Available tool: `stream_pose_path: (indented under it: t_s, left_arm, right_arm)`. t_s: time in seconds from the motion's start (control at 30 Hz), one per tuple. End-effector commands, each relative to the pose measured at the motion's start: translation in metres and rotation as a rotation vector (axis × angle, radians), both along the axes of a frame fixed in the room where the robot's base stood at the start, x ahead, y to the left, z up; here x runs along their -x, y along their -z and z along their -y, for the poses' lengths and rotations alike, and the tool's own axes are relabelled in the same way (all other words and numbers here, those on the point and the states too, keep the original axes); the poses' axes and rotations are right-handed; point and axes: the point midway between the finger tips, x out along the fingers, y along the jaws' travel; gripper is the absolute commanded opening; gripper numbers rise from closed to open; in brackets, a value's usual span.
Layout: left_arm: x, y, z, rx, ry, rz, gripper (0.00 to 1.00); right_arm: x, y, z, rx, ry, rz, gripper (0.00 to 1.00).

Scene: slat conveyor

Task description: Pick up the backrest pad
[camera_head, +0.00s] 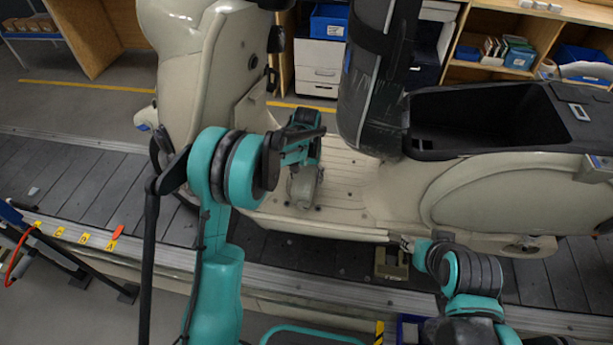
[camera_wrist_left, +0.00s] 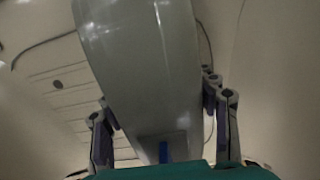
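My left arm reaches over the scooter's footboard, with its wrist above the slats in the head view. Below it is a small pale grey piece (camera_head: 303,188), partly hidden. In the left wrist view a long pale grey body (camera_wrist_left: 140,60) with a blue strip at its lower end lies between the fingers of my left gripper (camera_wrist_left: 163,125). The fingers are wide apart, one on each side; contact is unclear. I cannot tell whether this body is the backrest pad. My right gripper (camera_head: 408,244) is low beside the scooter's near side, its fingers too small to read.
The cream scooter (camera_head: 490,195) stands on the slat conveyor (camera_head: 85,185). Its dark seat (camera_head: 372,85) is raised beside the open black storage bin (camera_head: 480,115). A beige block (camera_head: 391,265) is by my right gripper. Shelves with blue bins (camera_head: 329,22) stand behind.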

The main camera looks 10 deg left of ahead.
Motion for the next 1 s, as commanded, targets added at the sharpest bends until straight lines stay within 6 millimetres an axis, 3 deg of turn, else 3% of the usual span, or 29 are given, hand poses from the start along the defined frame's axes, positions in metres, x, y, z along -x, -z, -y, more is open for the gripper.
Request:
stream_pose_path:
  t_s: [0.03, 0.13, 0.47, 0.8, 1.0]
  left_arm:
    - [0.000, 0.000, 0.000, 0.000, 0.000, 0.000, 0.38]
    - [0.000, 0.000, 0.000, 0.000, 0.000, 0.000, 0.12]
    - [0.000, -0.007, 0.000, 0.000, 0.000, 0.000, 0.12]
    - [0.000, -0.074, 0.000, 0.000, 0.000, 0.000, 0.12]
    - [0.000, -0.097, 0.000, 0.000, 0.000, 0.000, 0.12]
  right_arm:
    - [0.000, 0.000, 0.000, 0.000, 0.000, 0.000, 0.40]
    - [0.000, 0.000, 0.000, 0.000, 0.000, 0.000, 0.40]
    - [0.000, -0.003, 0.000, 0.000, 0.000, 0.000, 0.40]
    - [0.000, -0.030, 0.000, 0.000, 0.000, 0.000, 0.40]
    - [0.000, -0.038, 0.000, 0.000, 0.000, 0.000, 0.40]
